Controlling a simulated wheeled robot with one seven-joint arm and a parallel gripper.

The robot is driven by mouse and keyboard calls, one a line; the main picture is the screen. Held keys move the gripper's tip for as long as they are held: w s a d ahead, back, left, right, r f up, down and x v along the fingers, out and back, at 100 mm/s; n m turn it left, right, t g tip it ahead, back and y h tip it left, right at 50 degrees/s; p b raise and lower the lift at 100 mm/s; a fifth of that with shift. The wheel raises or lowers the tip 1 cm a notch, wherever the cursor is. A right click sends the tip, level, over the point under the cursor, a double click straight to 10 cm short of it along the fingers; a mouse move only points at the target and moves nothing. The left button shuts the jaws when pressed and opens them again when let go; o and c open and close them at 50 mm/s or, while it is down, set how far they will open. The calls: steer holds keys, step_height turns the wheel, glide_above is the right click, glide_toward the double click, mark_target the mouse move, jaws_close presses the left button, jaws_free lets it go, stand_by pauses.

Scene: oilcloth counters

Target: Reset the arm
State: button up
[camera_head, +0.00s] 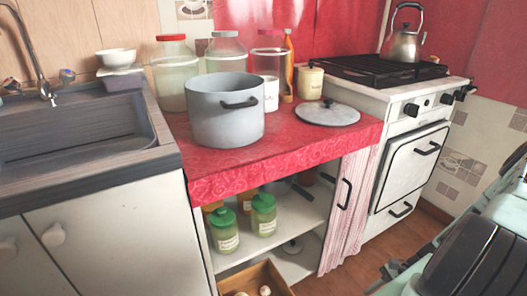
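Dark and pale-teal parts of my own arm (478,250) fill the lower right corner of the head view and run off its right edge. I can make out no gripper fingers among them. No held object is visible. The parts of my arm in view are in front of the floor and tiled wall, to the right of the red counter (290,150).
A grey pot (225,112), its lid (327,113) and several jars stand on the red counter. A sink (75,130) is left, a stove (395,90) with a kettle (404,42) right. Green-lidded jars (263,214) and an open drawer (258,278) are below.

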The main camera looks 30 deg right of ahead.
steer(key=w+a+r+n+g+h, duration=0.2)
steer(key=w+a+r+n+g, duration=0.25)
steer(key=w+r+n, duration=0.7)
steer(key=w+a+r+n+h, duration=0.1)
steer(key=w+a+r+n, duration=0.1)
steer(key=a+r, duration=0.55)
steer(key=w+a+r+n+h, duration=0.2)
steer(key=w+a+r+n, duration=0.1)
steer(key=a+r, duration=0.5)
steer(key=s+a+r+n+t+h, duration=0.2)
steer(key=s+a+r+n+h, duration=0.1)
steer(key=s+a+r+n, duration=1.1)
steer(key=s+a+r+m+p, duration=0.1)
steer(key=a+r+p, duration=0.1)
steer(key=r+p, duration=1.15)
steer(key=s+a+r+m+p, duration=0.1)
steer(key=s+r+p, duration=0.1)
steer(key=r+p, duration=1.15)
step_height(320, 180, down, 53)
steer(key=s+b, duration=0.1)
steer(key=b, duration=5.3)
steer(key=shift+a+f+n+b, duration=0.2)
steer(key=shift+a+n+b, duration=0.15)
steer(key=shift+a+b, duration=0.05)
